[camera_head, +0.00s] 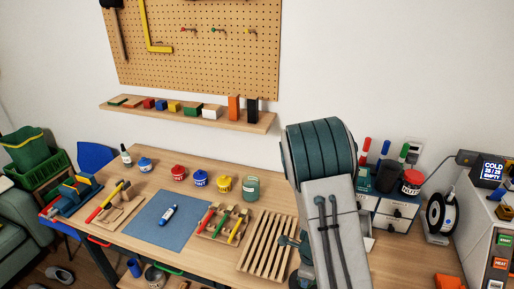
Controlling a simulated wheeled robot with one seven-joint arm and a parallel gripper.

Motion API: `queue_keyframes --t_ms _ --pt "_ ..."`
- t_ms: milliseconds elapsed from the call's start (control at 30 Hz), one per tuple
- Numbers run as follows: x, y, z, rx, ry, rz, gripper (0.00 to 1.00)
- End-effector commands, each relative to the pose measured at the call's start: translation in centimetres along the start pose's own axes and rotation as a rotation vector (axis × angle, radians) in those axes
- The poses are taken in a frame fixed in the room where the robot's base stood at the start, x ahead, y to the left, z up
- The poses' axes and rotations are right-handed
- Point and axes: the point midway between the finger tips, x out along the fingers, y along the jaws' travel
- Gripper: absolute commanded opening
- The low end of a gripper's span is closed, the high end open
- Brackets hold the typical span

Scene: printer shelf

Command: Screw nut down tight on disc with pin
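I cannot pick out a nut or a disc with a pin with certainty. A black and white round spool-like disc (441,213) stands upright on a small stand at the right of the bench, beside the machine. My arm reaches down across the middle right of the view and hides the bench behind it. A small grey-green part by the arm's left edge, over the slatted wooden rack (262,243), may belong to my gripper (291,243). Its fingers are not clear, and I cannot see whether it holds anything.
A white drawer unit (393,217) and a white machine (484,225) with a small display crowd the right. A shelf (190,115) hangs behind.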

Motion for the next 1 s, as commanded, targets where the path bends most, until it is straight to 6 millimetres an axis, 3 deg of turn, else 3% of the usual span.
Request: queue_keyframes --t_ms 233,367,567,600,633,900,1000 --pt "-0.19 -0.03 0.06 0.302 0.0 -0.001 0.14" --pt "0.01 -0.06 0.09 0.39 -0.001 -0.001 0.14" --pt "0.0 -0.06 0.08 0.398 -0.002 -0.001 0.14" --pt "0.0 -0.06 0.08 0.397 -0.002 -0.001 0.3" --pt "0.0 -0.06 0.08 0.397 -0.002 -0.001 0.37" --pt "0.03 -0.04 0.02 0.39 -0.001 0.0 0.37" --pt "0.21 -0.04 0.02 0.31 -0.002 -0.001 0.37"
